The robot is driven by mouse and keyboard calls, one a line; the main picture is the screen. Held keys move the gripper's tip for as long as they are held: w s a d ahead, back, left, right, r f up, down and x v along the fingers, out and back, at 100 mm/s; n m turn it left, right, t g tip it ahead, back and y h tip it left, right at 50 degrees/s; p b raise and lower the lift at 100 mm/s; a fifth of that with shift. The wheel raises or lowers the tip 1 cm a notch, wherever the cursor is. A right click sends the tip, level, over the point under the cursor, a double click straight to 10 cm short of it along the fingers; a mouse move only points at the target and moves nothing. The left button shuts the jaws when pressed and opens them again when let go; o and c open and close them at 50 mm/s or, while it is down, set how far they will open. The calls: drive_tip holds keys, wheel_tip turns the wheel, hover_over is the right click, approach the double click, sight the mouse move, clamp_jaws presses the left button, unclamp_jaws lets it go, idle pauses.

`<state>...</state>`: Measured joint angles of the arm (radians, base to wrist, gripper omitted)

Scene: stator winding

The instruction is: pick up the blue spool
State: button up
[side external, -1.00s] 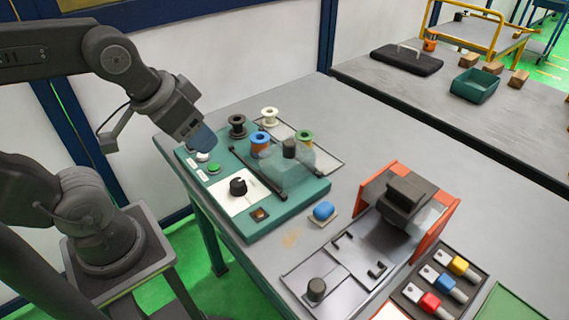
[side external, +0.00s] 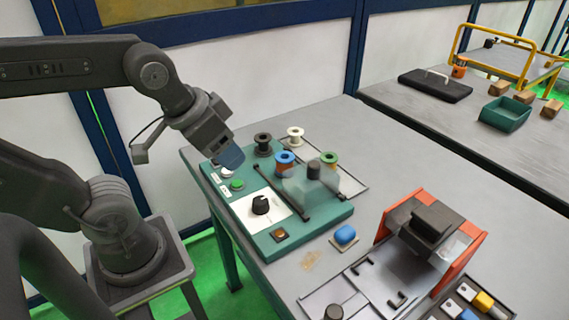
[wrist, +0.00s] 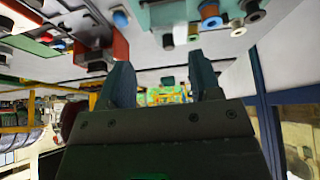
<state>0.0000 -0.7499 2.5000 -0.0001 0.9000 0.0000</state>
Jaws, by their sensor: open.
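The blue spool (side external: 285,157) stands upright on the table tray, with blue flanges and an orange-brown middle. It shows at the top of the wrist view (wrist: 209,9), partly cut off by the frame edge. My gripper (side external: 232,160) is left of the blue spool in the side view, above the teal panel and apart from the spool. In the wrist view my gripper (wrist: 162,85) has its two fingers spread with nothing between them.
A black spool (side external: 263,144), a white spool (side external: 295,137) and a green spool (side external: 329,161) stand close around the blue one. A clear shield (side external: 300,192) is in front. The teal panel (side external: 290,237) carries knobs and buttons. An orange-sided fixture (side external: 465,255) stands at right.

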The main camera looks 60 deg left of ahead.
idle(0.4)
drive_tip(key=o, duration=0.5)
drive_tip(key=m+g, duration=0.6)
drive_tip(key=m, duration=1.3)
hover_over(285, 163)
drive_tip(key=w+a, duration=0.1)
drive_tip(key=a, duration=0.2)
wheel_tip(285, 163, down, 5)
drive_tip(key=f, duration=0.8)
drive_tip(key=shift+d+f, duration=0.25)
drive_tip(key=shift+f, duration=0.05)
drive_tip(key=shift+w+d+f, duration=0.1)
drive_tip(key=shift+f, duration=1.25)
drive_tip(key=shift+w+d+f, duration=0.1)
drive_tip(key=shift+f, duration=1.25)
